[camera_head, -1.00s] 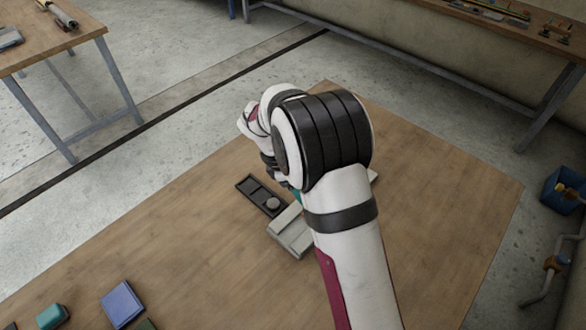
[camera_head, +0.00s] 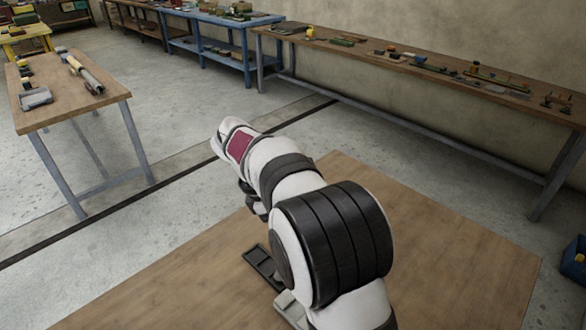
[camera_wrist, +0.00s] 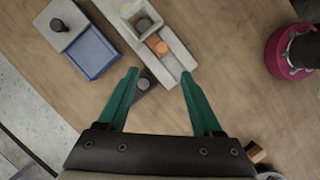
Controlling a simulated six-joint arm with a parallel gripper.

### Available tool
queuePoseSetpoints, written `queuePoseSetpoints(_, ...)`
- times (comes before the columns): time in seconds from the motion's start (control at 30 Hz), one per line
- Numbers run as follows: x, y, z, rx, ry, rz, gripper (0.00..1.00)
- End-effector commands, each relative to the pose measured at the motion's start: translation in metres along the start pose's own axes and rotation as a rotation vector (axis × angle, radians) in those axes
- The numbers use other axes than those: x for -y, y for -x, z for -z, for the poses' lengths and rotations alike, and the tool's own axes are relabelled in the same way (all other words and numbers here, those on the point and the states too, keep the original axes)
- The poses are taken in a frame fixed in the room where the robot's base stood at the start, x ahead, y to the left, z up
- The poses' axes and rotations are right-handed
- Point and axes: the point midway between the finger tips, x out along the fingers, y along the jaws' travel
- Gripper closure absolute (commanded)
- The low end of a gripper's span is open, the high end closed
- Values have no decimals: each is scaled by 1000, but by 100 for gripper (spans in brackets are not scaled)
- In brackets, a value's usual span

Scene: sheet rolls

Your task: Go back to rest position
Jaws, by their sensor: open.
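My gripper (camera_wrist: 160,75) shows in the wrist view with two teal fingers spread apart and nothing held between them. It points down over the wooden table (camera_wrist: 225,95), seemingly above it. A dark tray with a grey knob (camera_wrist: 143,84) shows between the fingers, partly hidden by the left one. Beyond the fingertips is a grey fixture (camera_wrist: 178,50) with a square cup and an orange block (camera_wrist: 157,45). In the head view my arm stretches over the table (camera_head: 440,240); its bulk hides the gripper's fingers.
A blue tray-like block (camera_wrist: 91,52) and a grey block with a dark knob (camera_wrist: 58,24) lie left of the fixture. In the head view, the dark tray (camera_head: 262,266) is beside my arm. Another bench (camera_head: 60,105) stands left, a long bench (camera_head: 420,65) along the wall.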

Motion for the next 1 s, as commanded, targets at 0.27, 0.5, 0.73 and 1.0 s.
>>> queuePoseSetpoints(0.27, 135, 14, -81, -210, -926, 196, 33)
queuePoseSetpoints(0.5, 269, -14, -76, -317, -1840, 510, 33)
queuePoseSetpoints(0.73, 287, -22, -68, -319, -1992, 580, 33)
queuePoseSetpoints(1.0, 287, -22, -68, -318, -1989, 578, 33)
